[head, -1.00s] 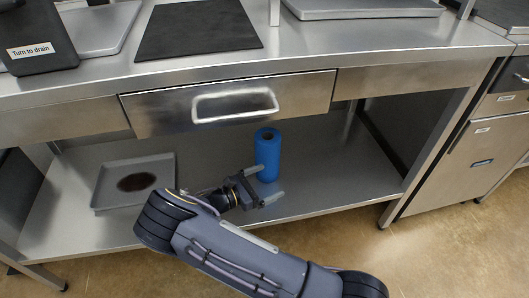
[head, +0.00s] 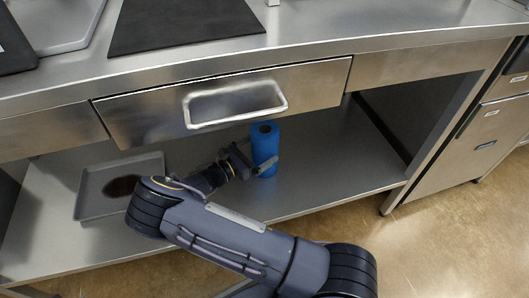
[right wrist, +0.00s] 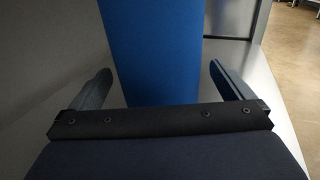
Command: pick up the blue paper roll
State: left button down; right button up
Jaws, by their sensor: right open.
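The blue paper roll (head: 265,146) stands upright on the lower steel shelf, below the drawer. In the right wrist view the roll (right wrist: 152,55) fills the upper middle, between the lines of the two fingers. My right gripper (head: 256,158) is at the roll, its fingers open on either side of it. In the right wrist view the open fingers of my right gripper (right wrist: 162,85) show a gap to the roll on both sides. The roll's lower part is partly hidden by a finger in the head view. My left gripper is not in view.
A grey tray (head: 90,191) with a dark round patch lies on the shelf to the left. The drawer (head: 318,90) with its handle overhangs the roll. A table leg (head: 425,165) bounds the shelf at right. The shelf right of the roll is clear.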

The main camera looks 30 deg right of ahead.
jog(key=shift+w+d+b, duration=0.15)
jog(key=shift+d, duration=0.55)
jog(key=shift+w+d+b, duration=0.15)
jog(key=shift+d, duration=0.55)
jog(key=c, duration=1.3)
jog(key=shift+o, duration=0.2)
